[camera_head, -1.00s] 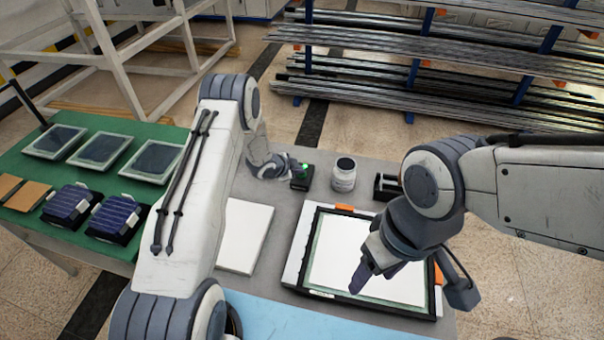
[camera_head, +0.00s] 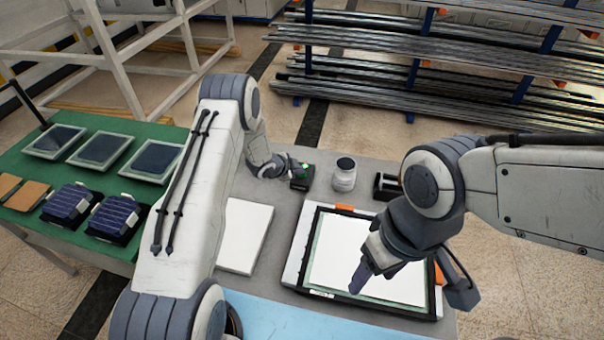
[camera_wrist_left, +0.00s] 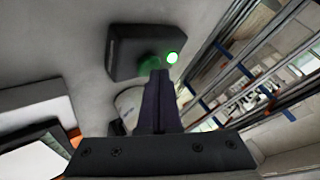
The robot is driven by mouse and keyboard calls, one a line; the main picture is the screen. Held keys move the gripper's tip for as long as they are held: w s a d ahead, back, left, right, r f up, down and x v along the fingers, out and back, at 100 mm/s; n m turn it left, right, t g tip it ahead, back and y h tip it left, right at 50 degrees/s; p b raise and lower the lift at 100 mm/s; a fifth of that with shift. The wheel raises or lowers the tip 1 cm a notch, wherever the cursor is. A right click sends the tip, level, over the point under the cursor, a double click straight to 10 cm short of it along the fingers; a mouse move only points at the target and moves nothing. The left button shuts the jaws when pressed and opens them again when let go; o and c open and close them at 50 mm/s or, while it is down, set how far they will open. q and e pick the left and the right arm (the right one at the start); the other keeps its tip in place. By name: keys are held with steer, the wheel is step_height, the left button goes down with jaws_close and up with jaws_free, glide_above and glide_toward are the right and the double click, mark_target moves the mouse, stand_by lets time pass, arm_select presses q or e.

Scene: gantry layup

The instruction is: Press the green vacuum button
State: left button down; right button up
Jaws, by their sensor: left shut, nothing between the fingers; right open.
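A small dark box (camera_head: 300,183) stands at the back of the grey table, with green showing on its top. In the left wrist view, the box (camera_wrist_left: 128,45) carries a green button (camera_wrist_left: 149,63) and a bright green lit lamp (camera_wrist_left: 173,57). My left gripper (camera_head: 289,161) is shut and empty, at the box. In the left wrist view its dark purple fingers (camera_wrist_left: 155,76) end at the button and partly hide it; I cannot tell whether they touch it. My right gripper (camera_head: 362,276) is open, above the white sheet in the black frame.
A white jar (camera_head: 344,177) stands close to the right of the box, with a black holder (camera_head: 387,187) further right. A framed white panel (camera_head: 330,255) and a white sheet (camera_head: 243,237) lie in front. Solar cells and trays rest on the green mat (camera_head: 90,192) at left.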

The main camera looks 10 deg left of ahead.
mark_target(299, 175)
arm_select(q)
steer(key=shift+f+b, duration=0.35)
steer(key=shift+f, duration=0.05)
steer(key=shift+r, duration=0.4)
steer(key=shift+r+p, duration=2.35)
steer(key=shift+r, duration=0.7)
